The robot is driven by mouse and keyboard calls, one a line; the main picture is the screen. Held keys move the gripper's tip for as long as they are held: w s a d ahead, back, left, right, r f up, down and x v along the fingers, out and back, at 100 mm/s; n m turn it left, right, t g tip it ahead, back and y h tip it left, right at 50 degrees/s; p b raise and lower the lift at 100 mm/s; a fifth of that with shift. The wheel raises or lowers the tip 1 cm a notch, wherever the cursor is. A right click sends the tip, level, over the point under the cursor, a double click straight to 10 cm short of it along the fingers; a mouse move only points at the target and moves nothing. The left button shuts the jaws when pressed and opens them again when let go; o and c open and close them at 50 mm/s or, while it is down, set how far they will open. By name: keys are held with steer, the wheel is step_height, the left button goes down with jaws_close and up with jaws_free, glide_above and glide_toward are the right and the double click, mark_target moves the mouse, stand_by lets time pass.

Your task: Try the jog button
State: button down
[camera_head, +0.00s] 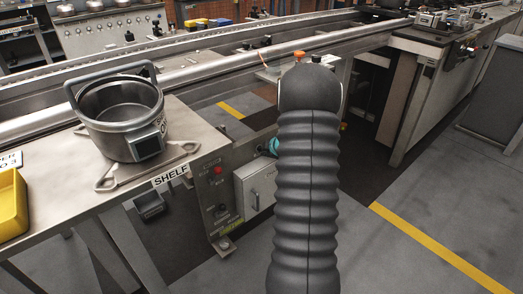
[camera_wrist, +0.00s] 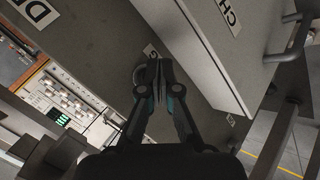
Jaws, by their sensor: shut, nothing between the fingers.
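My gripper (camera_wrist: 153,68) is shut and empty in the wrist view. A panel (camera_head: 207,190) below the shelf table's corner carries a red button or lamp (camera_head: 218,170) and small dark controls with labels too small to read. I cannot tell which control is the jog button.
A grey box (camera_head: 257,187) stands beside the panel. A steel pot (camera_head: 122,110) sits on a plate on the shelf table (camera_head: 182,106). A yellow bin (camera_head: 10,207) is at far left. A pale cabinet (camera_wrist: 190,40) is close right of the fingers. Floor at right is clear.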

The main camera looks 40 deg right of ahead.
steer(key=shift+w+p, duration=0.3)
steer(key=shift+w, duration=0.15)
stand_by(0.4)
steer(key=shift+s, duration=0.95)
steer(key=shift+s+d+b, duration=0.2)
steer(key=shift+s+b, duration=0.35)
steer(key=shift+s, duration=1.95)
